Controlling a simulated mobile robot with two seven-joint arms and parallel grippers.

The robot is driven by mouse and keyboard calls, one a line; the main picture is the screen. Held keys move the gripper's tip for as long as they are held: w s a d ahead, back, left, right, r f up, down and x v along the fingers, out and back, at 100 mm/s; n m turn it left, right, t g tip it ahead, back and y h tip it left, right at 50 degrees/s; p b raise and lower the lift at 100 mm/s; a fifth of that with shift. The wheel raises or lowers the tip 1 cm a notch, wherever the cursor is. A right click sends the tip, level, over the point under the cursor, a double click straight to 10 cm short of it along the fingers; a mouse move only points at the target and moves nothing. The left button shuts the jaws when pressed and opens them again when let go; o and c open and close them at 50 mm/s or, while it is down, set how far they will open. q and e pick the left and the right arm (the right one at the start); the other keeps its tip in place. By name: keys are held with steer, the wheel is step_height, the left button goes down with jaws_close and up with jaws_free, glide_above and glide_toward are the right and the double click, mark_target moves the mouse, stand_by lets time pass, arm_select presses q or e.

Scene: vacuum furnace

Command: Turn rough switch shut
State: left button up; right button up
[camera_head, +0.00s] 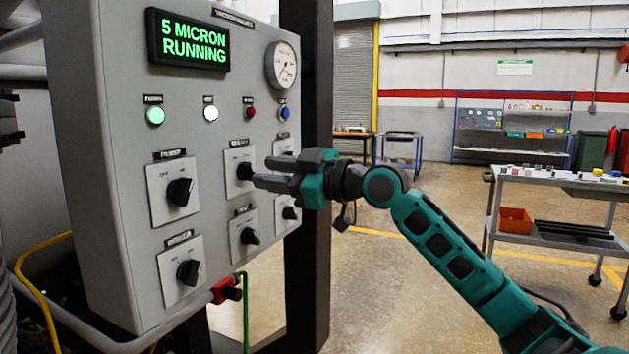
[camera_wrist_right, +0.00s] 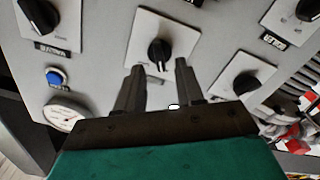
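My right gripper (camera_head: 262,173) is open and empty, with its two fingers pointing at the upper middle switch (camera_head: 244,170) on the grey control panel (camera_head: 120,206). The switch is a black rotary knob on a pale square plate. In the right wrist view my right gripper (camera_wrist_right: 159,68) has a fingertip on either side of this black knob (camera_wrist_right: 159,52). The knob appears just beyond the tips, and contact cannot be made out. The label lettering is too small to read, so I cannot confirm which switch is the rough one. My left gripper is not in view.
Other black knobs surround it, including the upper left (camera_head: 180,191) and lower middle (camera_head: 249,236) ones. A green-lettered display (camera_head: 188,40) reads "5 MICRON RUNNING". A round gauge (camera_head: 283,65) sits at upper right. A cart (camera_head: 560,182) stands right; the floor between is open.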

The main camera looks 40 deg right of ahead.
steer(key=b+v, duration=0.2)
steer(key=v, duration=0.8)
steer(key=shift+b, duration=0.4)
steer(key=shift+s, duration=0.1)
